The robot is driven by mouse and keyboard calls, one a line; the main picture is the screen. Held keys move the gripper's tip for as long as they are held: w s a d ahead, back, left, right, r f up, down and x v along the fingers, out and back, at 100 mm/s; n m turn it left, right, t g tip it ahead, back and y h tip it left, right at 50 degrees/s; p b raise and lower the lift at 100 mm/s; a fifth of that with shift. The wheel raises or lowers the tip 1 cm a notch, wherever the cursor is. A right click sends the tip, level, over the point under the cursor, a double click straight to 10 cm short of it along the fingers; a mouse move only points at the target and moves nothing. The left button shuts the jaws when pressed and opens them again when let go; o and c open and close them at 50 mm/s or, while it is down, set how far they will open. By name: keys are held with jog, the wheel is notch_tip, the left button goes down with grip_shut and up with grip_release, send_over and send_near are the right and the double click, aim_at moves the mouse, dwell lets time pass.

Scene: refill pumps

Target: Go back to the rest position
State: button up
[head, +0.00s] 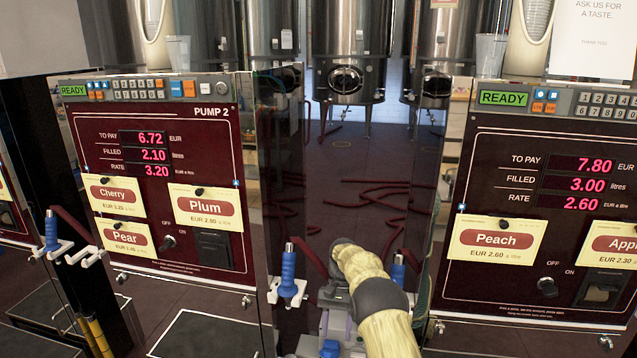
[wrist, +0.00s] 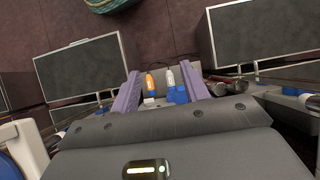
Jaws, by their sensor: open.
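My gripper (wrist: 160,74) shows in the wrist view with its two purple fingers apart. Small orange, white and blue parts show between or behind the fingers; I cannot tell what they belong to. No held object is visible. In the head view my arm reaches forward at the lower middle, between the two pumps, and hides most of the gripper. A blue-handled nozzle (head: 288,272) hangs in a white holder just left of my arm. Another blue nozzle (head: 398,270) is partly hidden behind the arm on its right.
PUMP 2 (head: 150,238) stands left, showing 6.72, 2.10 and 3.20. The right pump (head: 500,280) shows 7.80, 3.00 and 2.60 and reads READY. A further blue nozzle (head: 51,230) hangs far left. Steel tanks (head: 350,50) and dark red hoses (head: 375,205) are behind.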

jog(key=s+d+r+n+t, duration=0.1)
jog(key=s+d+r+t, duration=0.5)
jog(key=s+r, duration=0.55)
jog(key=s+d+r+n+t+h, duration=0.1)
jog(key=s+d, duration=0.1)
jog(key=s, duration=0.7)
jog(key=s+d+r+t, duration=0.1)
jog(key=s+d, duration=0.1)
jog(key=s, duration=0.7)
jog(key=w+p+v, duration=0.2)
jog(key=p+v, duration=0.7)
jog(key=w+p+v, duration=0.1)
jog(key=p+v, duration=0.8)
jog(key=p, duration=0.1)
jog(key=shift+w+r, duration=0.65)
